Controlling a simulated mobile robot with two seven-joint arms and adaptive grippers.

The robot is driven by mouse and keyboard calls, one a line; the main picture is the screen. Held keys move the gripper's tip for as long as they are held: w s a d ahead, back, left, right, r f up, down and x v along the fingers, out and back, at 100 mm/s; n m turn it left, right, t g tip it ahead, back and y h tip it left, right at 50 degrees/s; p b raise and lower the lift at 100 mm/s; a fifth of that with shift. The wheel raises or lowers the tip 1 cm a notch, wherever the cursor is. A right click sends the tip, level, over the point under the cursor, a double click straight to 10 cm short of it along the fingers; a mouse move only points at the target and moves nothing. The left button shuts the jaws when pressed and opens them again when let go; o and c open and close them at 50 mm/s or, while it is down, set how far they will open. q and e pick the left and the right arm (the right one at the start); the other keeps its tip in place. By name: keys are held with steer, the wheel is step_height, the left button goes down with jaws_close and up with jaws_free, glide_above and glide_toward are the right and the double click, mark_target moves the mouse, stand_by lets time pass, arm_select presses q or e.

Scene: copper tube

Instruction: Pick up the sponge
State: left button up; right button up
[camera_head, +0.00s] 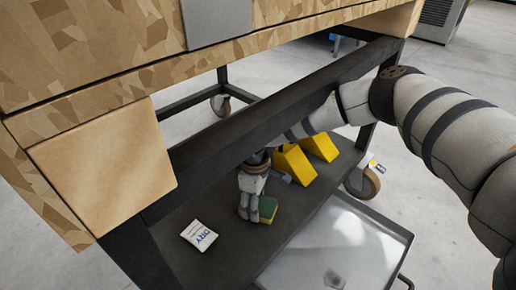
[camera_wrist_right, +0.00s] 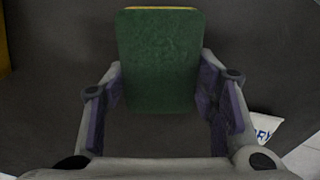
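The sponge (camera_head: 268,209), green with a yellow layer, lies on the dark lower shelf of the cart (camera_head: 218,228) in the head view. My right gripper (camera_head: 249,207) points down right beside it, on its left side in that picture. In the right wrist view the sponge's green face (camera_wrist_right: 160,60) fills the space between the two fingertips of my right gripper (camera_wrist_right: 160,85). The fingers are apart, one at each side edge of the sponge. Whether they touch it is hard to see. My left gripper is in neither view.
A white packet marked DRY (camera_head: 199,235) lies left of the gripper. Two yellow wedges (camera_head: 293,164) (camera_head: 320,147) stand beyond the sponge. A grey metal tray (camera_head: 345,240) is at the right front. The wooden upper part (camera_head: 110,160) and dark frame beam (camera_head: 285,105) hang over the shelf.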

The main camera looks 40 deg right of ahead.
steer(key=shift+c, duration=0.4)
steer(key=shift+r, duration=0.45)
steer(key=r, duration=0.1)
steer(key=r+p, duration=0.2)
steer(key=r, duration=0.1)
steer(key=shift+s+a, duration=0.2)
steer(key=shift+s, duration=0.15)
arm_select(q)
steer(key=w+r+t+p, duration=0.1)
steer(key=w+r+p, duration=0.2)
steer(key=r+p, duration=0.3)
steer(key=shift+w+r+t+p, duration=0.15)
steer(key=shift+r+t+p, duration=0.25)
steer(key=shift+p, duration=0.3)
arm_select(e)
steer(key=s+a+r, duration=0.6)
steer(key=s+r, duration=0.2)
steer(key=s, duration=0.3)
steer(key=shift+s+a, duration=0.15)
steer(key=shift+s, duration=0.2)
steer(key=shift+o, duration=0.4)
